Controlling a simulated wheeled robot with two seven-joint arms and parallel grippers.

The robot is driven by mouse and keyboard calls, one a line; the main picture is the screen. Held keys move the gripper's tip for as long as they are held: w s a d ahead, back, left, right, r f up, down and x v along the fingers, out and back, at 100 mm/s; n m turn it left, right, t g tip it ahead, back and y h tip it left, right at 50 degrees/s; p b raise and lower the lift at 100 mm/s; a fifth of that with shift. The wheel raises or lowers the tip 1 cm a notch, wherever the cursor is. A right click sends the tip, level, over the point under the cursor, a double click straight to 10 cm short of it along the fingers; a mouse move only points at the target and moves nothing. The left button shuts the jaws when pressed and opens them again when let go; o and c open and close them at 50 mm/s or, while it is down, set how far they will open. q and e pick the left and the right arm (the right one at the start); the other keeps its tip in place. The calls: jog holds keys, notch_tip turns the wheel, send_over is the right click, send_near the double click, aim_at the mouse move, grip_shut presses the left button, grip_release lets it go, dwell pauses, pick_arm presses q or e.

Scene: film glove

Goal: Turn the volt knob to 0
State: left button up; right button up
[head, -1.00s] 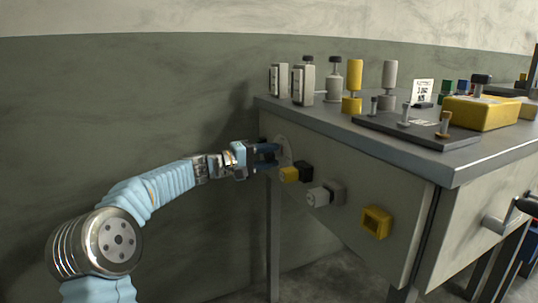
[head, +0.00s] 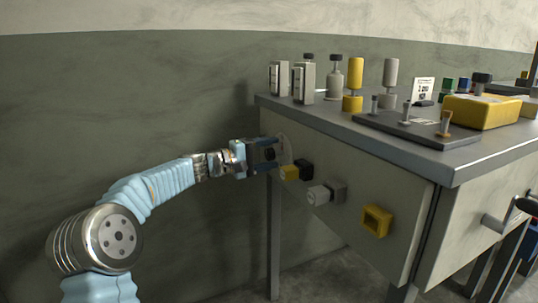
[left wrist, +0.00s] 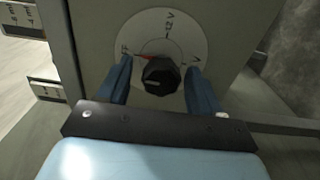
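The volt knob (left wrist: 160,77) is black and faceted, on a round white dial (left wrist: 183,30) with a "V" printed on it. A red pointer (left wrist: 146,57) at the knob's edge points up and left in the left wrist view, toward a small mark I cannot read surely. The dial (head: 286,150) shows only in part in the head view. My left gripper (left wrist: 160,78) is around the knob, one blue finger on each side, with a small gap seen on both sides. It also shows at the panel's left end in the head view (head: 270,153). My right gripper is not in view.
Right of the dial, a yellow-and-black knob (head: 290,173), a grey knob (head: 320,194) and a yellow square frame (head: 376,221) stick out from the bench panel (head: 350,180). Bottles and devices stand on the bench top (head: 330,112). Free space lies left of the bench.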

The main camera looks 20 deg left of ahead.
pick_arm(q)
jog(key=shift+s, duration=0.1)
jog(key=v, duration=1.3)
jog(key=shift+s+a+b, duration=0.2)
jog(key=shift+b, duration=0.25)
